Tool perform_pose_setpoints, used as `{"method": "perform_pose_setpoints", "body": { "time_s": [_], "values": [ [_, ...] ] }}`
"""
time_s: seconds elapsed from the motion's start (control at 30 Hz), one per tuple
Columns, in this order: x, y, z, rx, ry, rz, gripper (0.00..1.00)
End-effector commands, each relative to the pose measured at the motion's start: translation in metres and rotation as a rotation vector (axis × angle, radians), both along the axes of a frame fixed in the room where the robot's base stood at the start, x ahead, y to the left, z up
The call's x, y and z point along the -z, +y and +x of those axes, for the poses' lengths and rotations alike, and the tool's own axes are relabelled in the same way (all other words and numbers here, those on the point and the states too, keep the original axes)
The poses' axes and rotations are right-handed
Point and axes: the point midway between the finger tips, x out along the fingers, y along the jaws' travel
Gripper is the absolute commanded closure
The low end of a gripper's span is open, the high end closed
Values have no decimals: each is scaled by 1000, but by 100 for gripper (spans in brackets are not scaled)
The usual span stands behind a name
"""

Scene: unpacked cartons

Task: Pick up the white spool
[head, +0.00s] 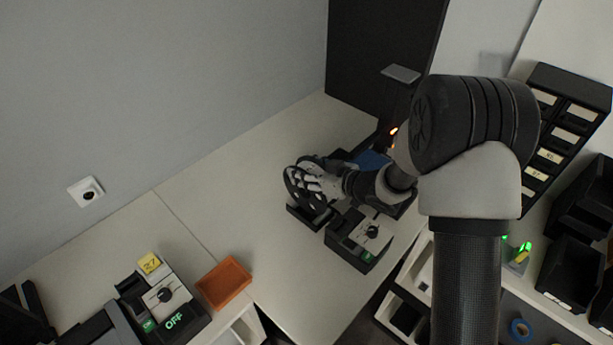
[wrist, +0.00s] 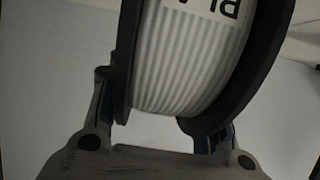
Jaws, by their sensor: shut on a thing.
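The white spool (wrist: 190,65) has black flanges and white ribbed winding, with a label carrying dark letters. It fills the upper middle of the wrist view. In the head view it shows as a dark ring (head: 292,183) at the left end of my arm. My gripper (head: 316,182) is shut on the spool, with one finger at each flange in the wrist view. Part of the spool is hidden behind the gripper in the head view. I cannot tell whether the spool still touches the dark stand below it.
A control box (head: 367,232) with a knob stands just right of the spool. An orange tray (head: 223,282) and another control box (head: 165,300) are at the lower left. Black drawers (head: 560,120) stand at the right. The worktop left of the spool is clear.

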Motion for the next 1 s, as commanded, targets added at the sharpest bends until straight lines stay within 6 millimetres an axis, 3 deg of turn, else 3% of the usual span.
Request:
{"method": "perform_pose_setpoints", "body": {
  "time_s": [0.03, 0.3, 0.5, 0.7, 1.0],
  "values": [
    [-18, 0, 1, -1, -8, 2, 95],
    [-96, 0, 1, 0, -10, 1, 95],
    [-141, 0, 1, 1, -6, 2, 95],
    [-165, 0, 1, -1, -4, 2, 95],
    [-171, 0, 1, 0, -3, 2, 95]
  ]
}}
